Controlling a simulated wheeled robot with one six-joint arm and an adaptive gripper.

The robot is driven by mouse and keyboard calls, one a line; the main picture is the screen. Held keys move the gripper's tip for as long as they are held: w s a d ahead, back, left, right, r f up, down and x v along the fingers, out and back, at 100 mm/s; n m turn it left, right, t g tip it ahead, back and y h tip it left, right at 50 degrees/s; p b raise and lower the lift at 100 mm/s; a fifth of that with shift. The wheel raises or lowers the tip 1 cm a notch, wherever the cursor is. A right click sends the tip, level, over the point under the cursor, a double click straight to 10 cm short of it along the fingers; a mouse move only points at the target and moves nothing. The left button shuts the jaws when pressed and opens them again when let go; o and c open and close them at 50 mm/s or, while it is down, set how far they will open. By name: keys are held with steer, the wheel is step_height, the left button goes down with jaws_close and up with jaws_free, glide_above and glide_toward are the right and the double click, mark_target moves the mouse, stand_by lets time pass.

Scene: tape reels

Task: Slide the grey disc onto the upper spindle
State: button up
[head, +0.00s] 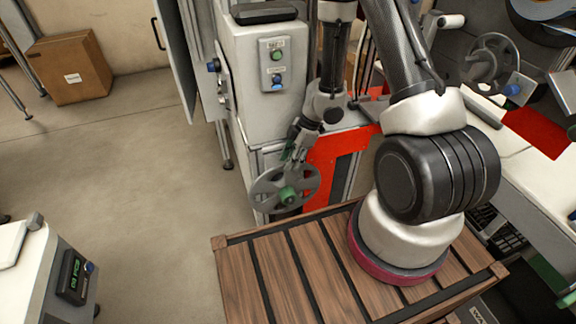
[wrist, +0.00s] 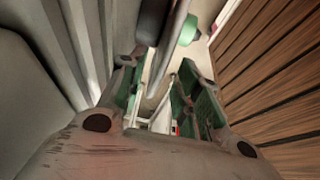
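The grey disc (head: 264,187) is a spoked reel with a green hub (head: 288,195). It stands upright at the front of the white and red machine, above the near left of the slatted wooden top. In the wrist view the disc (wrist: 172,38) is nearly edge-on, with its green hub on the right. A dark rounded part lies on its machine side; I cannot tell whether this is the upper spindle. My gripper (head: 292,151) is at the disc's upper rim. In the wrist view its green-padded fingers (wrist: 158,85) are apart, with the rim between them and a gap showing.
The slatted wooden top (head: 252,282) lies below my arm. The machine's white cabinet (head: 250,65) rises behind the disc. Another machine with a handwheel (head: 492,60) is at the right. A cardboard box (head: 70,68) and open floor (head: 130,170) are at the left.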

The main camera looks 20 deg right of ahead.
glide_above(286, 187)
steer(key=f, duration=0.5)
steer(key=shift+w, duration=0.4)
jaws_close()
